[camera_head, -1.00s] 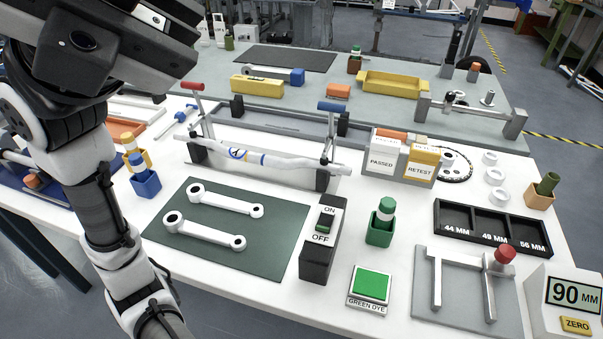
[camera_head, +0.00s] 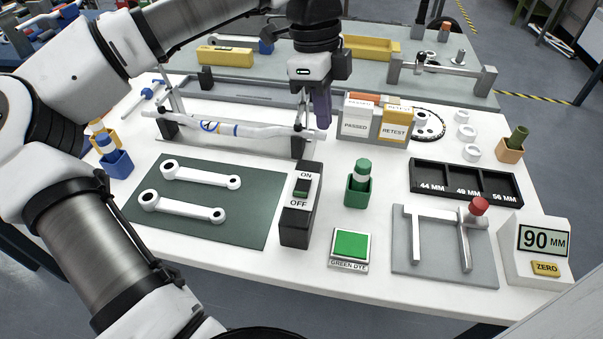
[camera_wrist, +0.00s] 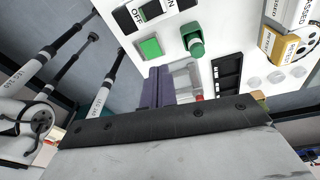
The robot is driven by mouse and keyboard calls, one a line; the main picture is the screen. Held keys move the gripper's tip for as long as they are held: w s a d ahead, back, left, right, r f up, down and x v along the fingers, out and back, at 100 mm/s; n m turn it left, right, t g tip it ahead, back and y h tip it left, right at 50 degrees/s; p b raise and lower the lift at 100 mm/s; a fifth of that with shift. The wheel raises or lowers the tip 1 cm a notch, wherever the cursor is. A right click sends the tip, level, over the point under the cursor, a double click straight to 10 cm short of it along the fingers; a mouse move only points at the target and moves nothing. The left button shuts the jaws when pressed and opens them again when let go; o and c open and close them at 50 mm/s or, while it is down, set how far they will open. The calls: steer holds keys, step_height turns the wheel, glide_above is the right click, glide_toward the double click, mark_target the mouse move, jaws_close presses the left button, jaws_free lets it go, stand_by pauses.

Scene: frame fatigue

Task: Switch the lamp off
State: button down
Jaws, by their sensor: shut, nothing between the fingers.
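The switch box (camera_head: 296,226) stands upright on the white table, with a black body and a pale sloped top marked ON and OFF. The switch box also shows at the top of the wrist view (camera_wrist: 127,21). My gripper (camera_head: 322,122) points down above the table, beyond the switch box and slightly to its right, apart from it. Its purple fingers are shut and empty, and they show in the wrist view (camera_wrist: 156,88). I see no lamp that I can identify.
A green pot with a capped bottle (camera_head: 358,190) stands right of the switch box. A green dye pad (camera_head: 351,245) lies in front. A dark green mat (camera_head: 250,220) with two white links lies left. A white tube on a stand (camera_head: 250,131) and file boxes (camera_head: 360,128) stand behind.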

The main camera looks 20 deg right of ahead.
mark_target(301, 190)
steer(key=shift+w+a+f+n+t+y, duration=0.15)
steer(key=shift+w+a+f+n+y, duration=0.05)
steer(key=shift+w+a+n+y, duration=0.4)
steer(key=shift+w+a+f+n+t+y, duration=0.2)
steer(key=shift+w+a+n+y, duration=0.15)
steer(key=shift+a, duration=0.3)
steer(key=f+p, duration=0.1)
steer(key=f, duration=0.3)
steer(key=s+f+p, duration=0.1)
steer(key=f, duration=0.4)
steer(key=a+f+p, duration=0.1)
steer(key=f, duration=0.3)
steer(key=shift+s+f, duration=0.3)
steer(key=shift+f, duration=0.1)
